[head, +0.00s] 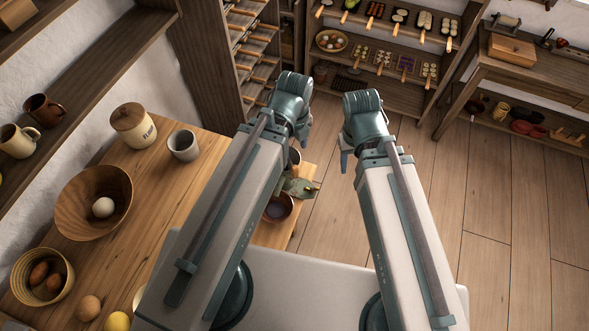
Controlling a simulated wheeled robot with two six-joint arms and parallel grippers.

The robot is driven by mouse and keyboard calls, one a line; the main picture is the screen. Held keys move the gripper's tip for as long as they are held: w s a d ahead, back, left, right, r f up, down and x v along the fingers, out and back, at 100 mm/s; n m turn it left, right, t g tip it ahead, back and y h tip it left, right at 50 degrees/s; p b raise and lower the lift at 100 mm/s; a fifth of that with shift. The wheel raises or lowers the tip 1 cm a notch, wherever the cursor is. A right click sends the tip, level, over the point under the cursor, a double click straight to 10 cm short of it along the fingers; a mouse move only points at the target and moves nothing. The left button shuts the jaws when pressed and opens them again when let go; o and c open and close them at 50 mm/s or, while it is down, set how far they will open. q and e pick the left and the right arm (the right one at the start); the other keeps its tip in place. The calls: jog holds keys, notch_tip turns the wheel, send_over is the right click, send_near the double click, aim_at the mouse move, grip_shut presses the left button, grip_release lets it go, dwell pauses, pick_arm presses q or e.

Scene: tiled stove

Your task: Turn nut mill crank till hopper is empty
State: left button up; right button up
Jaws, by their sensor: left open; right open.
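I cannot make out a nut mill, crank or hopper for sure. A grey-green object (300,187) shows partly beside my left forearm at the right edge of the wooden table; what it is, I cannot tell. A dark round bowl (278,208) sits just below it, partly covered by my forearm. My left gripper (304,137) is open, mostly hidden behind its own wrist, above the far right end of the table. My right gripper (345,160) is open and points down over the floor, right of the table. Neither gripper visibly holds anything.
The wooden table (150,190) carries a flour jar (133,125), a grey cup (183,145), a wooden bowl (80,195) with an egg, and a basket (63,289) of eggs. Shelves (400,65) with skewers stand at the back. The floor (490,200) at right is clear.

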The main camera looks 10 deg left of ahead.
aim_at(295, 167)
pick_arm(q)
notch_tip(295, 167, down, 13)
jog(key=b, duration=1.2)
grip_shut()
dwell(0.8)
